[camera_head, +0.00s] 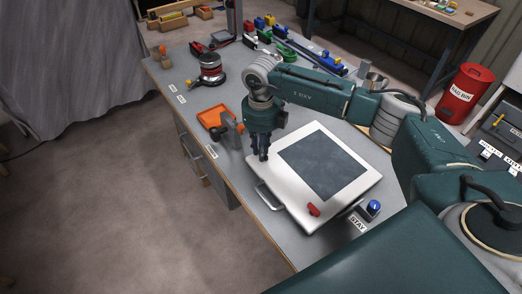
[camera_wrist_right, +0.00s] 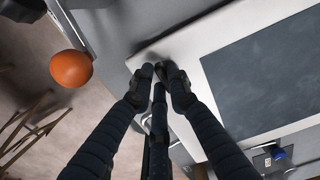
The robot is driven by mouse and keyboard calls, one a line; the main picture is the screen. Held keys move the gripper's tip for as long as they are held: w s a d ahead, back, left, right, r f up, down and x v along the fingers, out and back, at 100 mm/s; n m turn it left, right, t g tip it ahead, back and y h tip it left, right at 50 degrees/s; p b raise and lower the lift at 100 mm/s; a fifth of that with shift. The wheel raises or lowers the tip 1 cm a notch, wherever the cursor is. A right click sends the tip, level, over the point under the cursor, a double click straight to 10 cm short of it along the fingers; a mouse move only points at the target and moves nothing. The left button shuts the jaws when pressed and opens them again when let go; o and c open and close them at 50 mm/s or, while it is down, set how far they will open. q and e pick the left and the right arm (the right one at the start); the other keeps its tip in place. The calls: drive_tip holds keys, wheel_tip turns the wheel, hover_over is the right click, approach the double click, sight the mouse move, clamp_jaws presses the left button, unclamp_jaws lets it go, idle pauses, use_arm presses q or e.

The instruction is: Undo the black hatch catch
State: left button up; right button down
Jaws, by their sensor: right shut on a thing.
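The white hatch (camera_head: 340,195) with a dark panel (camera_head: 322,165) lies on the grey bench. It also shows in the right wrist view (camera_wrist_right: 195,50). A red catch (camera_head: 313,209) sits at its near edge. My right gripper (camera_head: 264,157) points down at the hatch's left corner. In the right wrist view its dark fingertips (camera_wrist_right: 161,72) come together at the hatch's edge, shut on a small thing. By its place this is the black hatch catch, but the fingers hide it and its position cannot be told. My left gripper is not in view.
A metal handle (camera_head: 268,196) stands off the hatch's near side. A blue button (camera_head: 374,206) is by the right corner. An orange tray (camera_head: 211,113) lies left of my gripper. An orange round thing (camera_wrist_right: 71,68) shows in the wrist view. A red bin (camera_head: 466,92) stands behind.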

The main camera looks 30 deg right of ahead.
idle(0.3)
drive_tip(key=c, duration=1.7)
unclamp_jaws()
drive_tip(key=shift+o, duration=0.2)
drive_tip(key=shift+r, duration=0.1)
wheel_tip(320, 180, up, 12)
drive_tip(key=shift+s, duration=0.1)
